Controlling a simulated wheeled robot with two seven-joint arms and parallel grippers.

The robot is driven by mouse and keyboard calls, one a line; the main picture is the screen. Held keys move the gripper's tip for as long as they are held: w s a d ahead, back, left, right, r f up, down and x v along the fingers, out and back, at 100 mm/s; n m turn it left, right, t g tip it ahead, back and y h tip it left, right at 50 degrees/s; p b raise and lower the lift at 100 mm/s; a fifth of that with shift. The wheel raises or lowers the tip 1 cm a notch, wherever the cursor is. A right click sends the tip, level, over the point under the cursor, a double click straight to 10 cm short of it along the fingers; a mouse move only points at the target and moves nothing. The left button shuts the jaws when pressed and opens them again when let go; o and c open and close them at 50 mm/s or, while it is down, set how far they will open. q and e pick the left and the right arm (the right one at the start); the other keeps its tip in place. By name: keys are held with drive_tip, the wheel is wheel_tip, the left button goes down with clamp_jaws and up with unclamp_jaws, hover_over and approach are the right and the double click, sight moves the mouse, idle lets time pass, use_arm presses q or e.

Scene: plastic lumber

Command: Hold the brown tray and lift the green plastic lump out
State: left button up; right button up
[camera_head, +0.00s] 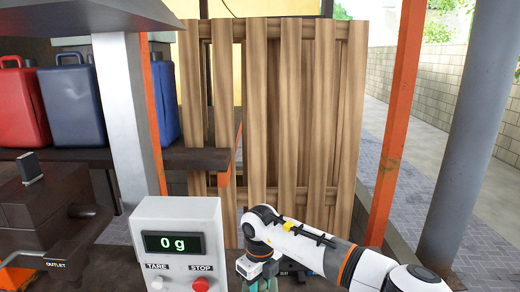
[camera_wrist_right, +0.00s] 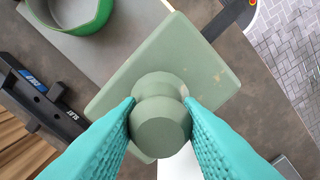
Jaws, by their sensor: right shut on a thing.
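A grey-green square block with a rounded knob on top, which I take for the green plastic lump (camera_wrist_right: 130,85), fills the middle of the right wrist view. My right gripper (camera_wrist_right: 160,112) has its teal fingers pressed on both sides of the knob. How far the block is above what lies under it I cannot tell. In the head view my right gripper (camera_head: 262,278) is at the bottom edge, partly cut off, just right of the scale's box. I cannot make out a brown tray in either view. My left gripper is not in view.
A white display box (camera_head: 178,250) reading 0 g stands just left of my right gripper. A dark brown machine (camera_head: 45,215) marked OUTLET is at the left. A wooden slatted panel (camera_head: 290,110) stands behind. A green round container (camera_wrist_right: 75,12) is at the wrist view's top left.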

drive_tip(key=shift+r+p, duration=2.55)
drive_tip(key=shift+r, duration=0.35)
drive_tip(key=shift+f, duration=0.1)
